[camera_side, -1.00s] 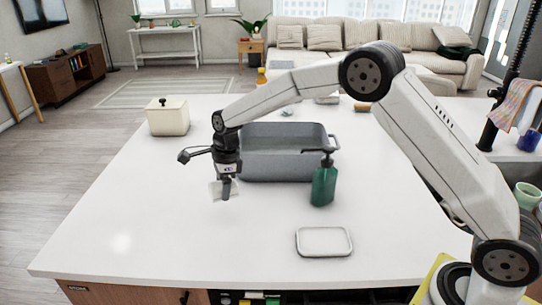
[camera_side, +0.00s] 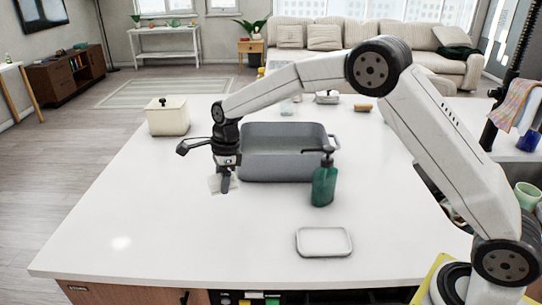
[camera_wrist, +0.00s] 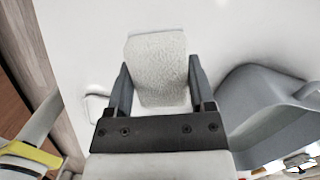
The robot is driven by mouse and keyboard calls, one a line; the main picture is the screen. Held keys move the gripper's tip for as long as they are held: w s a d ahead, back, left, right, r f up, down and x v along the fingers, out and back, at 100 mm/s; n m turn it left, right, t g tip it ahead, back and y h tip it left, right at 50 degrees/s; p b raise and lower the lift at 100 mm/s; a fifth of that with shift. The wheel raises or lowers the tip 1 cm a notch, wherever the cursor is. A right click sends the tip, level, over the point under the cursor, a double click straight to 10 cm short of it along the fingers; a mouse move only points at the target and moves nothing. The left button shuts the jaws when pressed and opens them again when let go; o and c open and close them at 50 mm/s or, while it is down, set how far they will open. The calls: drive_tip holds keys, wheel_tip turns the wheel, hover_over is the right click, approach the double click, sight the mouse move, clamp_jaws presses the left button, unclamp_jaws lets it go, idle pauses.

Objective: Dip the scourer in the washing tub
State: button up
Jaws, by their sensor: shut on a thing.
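The scourer, a pale whitish-grey rectangular pad (camera_wrist: 157,68), sits between the two dark fingers of my gripper (camera_wrist: 157,85) in the wrist view. In the side view, my gripper (camera_side: 225,180) points down and is shut on the scourer (camera_side: 216,184), which shows partly behind the fingers. It is close above the white counter; the exact gap is hard to tell. The washing tub, a grey open rectangular basin (camera_side: 277,168), stands just right of my gripper. Its grey wall also shows at the right of the wrist view (camera_wrist: 255,105).
A green pump bottle (camera_side: 324,186) stands at the tub's front right. A white shallow dish (camera_side: 323,254) lies nearer the front. A cream lidded canister (camera_side: 167,121) stands at the back left. The counter left of my gripper is clear.

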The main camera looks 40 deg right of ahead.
wheel_tip(320, 180, up, 13)
drive_tip(key=w+d+m+t+h, duration=0.1)
drive_tip(key=w+d+m, duration=0.15)
drive_tip(key=d, duration=0.75)
drive_tip(key=w+d+m+t, duration=0.2)
drive_tip(key=d+m, duration=0.2)
drive_tip(key=d, duration=0.6)
drive_tip(key=w+d+m+t+h, duration=0.1)
drive_tip(key=w+d+m, duration=0.2)
drive_tip(key=d, duration=0.8)
drive_tip(key=shift+n, duration=0.25)
drive_tip(key=shift+a+f, duration=0.2)
drive_tip(key=shift+f, duration=1.25)
drive_tip(key=shift+a+f, duration=0.15)
drive_tip(key=shift+f, duration=1.25)
drive_tip(key=shift+f, duration=0.1)
drive_tip(key=shift+f, duration=7.4)
drive_tip(key=shift+r, duration=0.1)
